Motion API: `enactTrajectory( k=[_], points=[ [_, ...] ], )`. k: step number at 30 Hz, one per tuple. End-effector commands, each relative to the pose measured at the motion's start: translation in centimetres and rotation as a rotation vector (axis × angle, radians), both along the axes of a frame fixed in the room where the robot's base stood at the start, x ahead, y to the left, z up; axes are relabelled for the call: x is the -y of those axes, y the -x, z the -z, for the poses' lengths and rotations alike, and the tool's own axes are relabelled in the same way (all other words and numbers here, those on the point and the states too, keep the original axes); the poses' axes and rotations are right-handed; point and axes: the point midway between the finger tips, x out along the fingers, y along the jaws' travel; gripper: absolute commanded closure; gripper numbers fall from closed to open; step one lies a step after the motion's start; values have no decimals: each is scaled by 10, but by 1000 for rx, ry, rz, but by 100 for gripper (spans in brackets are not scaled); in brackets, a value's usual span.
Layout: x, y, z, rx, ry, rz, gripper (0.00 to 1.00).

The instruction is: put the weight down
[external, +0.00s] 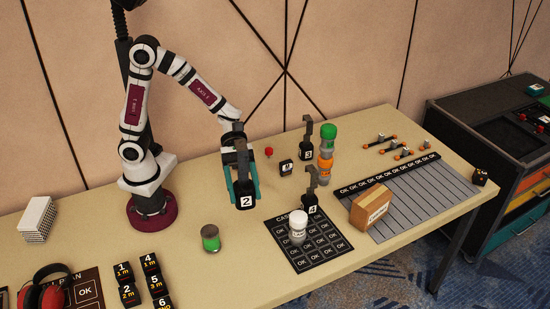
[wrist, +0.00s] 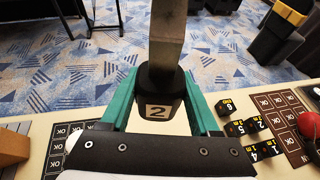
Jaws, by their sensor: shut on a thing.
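The weight marked 2 (external: 246,201) is a black block with a grey upright handle. My gripper (external: 243,185) has teal fingers and is shut on this weight, holding it over the table near its middle. In the wrist view the weight (wrist: 158,105) sits between the two teal fingers (wrist: 160,112), its handle rising toward the top edge. Other weights marked 3 (external: 306,152) and 4 (external: 310,203) stand on the table to the right. Whether the held weight's underside touches the table is hard to tell.
A black OK grid mat (external: 290,255) with a white bottle (external: 298,226) lies to the right. Black numbered blocks (external: 155,283) stand at the front left.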

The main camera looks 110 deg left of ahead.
Motion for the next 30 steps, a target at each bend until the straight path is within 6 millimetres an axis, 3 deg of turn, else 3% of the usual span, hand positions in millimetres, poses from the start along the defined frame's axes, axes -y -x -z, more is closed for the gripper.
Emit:
enactTrajectory(
  k=[5,16,23,30],
  points=[
    [0,0,-20,5,-1,0,100],
    [-19,-42,-22,2,1,-116,100],
    [-46,-93,-26,4,1,-267,100],
    [-93,-163,-29,3,2,-508,100]
  ],
)
